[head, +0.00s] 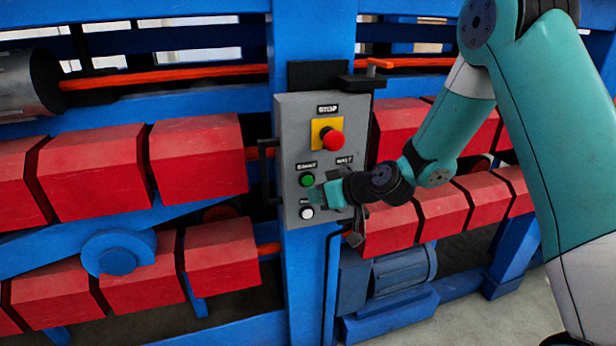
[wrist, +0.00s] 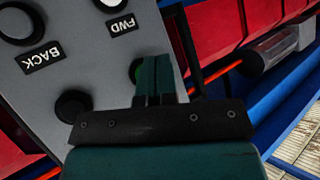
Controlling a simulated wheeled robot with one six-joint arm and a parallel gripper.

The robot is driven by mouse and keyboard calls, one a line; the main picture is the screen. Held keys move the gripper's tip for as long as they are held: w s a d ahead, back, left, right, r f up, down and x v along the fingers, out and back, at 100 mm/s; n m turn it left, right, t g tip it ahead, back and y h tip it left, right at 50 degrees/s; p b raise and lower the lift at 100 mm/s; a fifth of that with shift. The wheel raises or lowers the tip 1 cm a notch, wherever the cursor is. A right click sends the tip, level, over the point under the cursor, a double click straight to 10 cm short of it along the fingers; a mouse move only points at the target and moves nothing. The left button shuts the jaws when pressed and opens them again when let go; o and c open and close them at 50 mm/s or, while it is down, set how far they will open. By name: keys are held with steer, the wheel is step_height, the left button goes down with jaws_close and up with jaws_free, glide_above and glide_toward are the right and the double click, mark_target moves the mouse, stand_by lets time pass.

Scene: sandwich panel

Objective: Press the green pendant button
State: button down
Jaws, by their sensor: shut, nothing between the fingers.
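The green button (head: 307,180) is on the left side of the grey pendant box (head: 292,115), below the red stop button (head: 332,139) on its yellow plate. In the wrist view a sliver of the green button (wrist: 134,70) shows at the left edge of my fingers, which hide the rest. My gripper (head: 316,195) is shut and empty, its tips close in front of the box beside the green button. It also fills the lower middle of the wrist view (wrist: 153,62). I cannot tell whether the tips touch the button.
A white button (head: 307,213) labelled FWD lies below the green one. A black handle (head: 265,170) is at the box's left side.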

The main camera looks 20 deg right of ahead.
mark_target(297, 190)
steer(key=shift+w, duration=0.7)
steer(key=shift+w, duration=0.15)
stand_by(1.5)
steer(key=shift+w, duration=0.25)
steer(key=shift+w+b, duration=0.35)
steer(key=shift+w, duration=0.1)
stand_by(0.5)
stand_by(0.4)
steer(key=shift+s+b, duration=0.5)
steer(key=shift+s, duration=0.35)
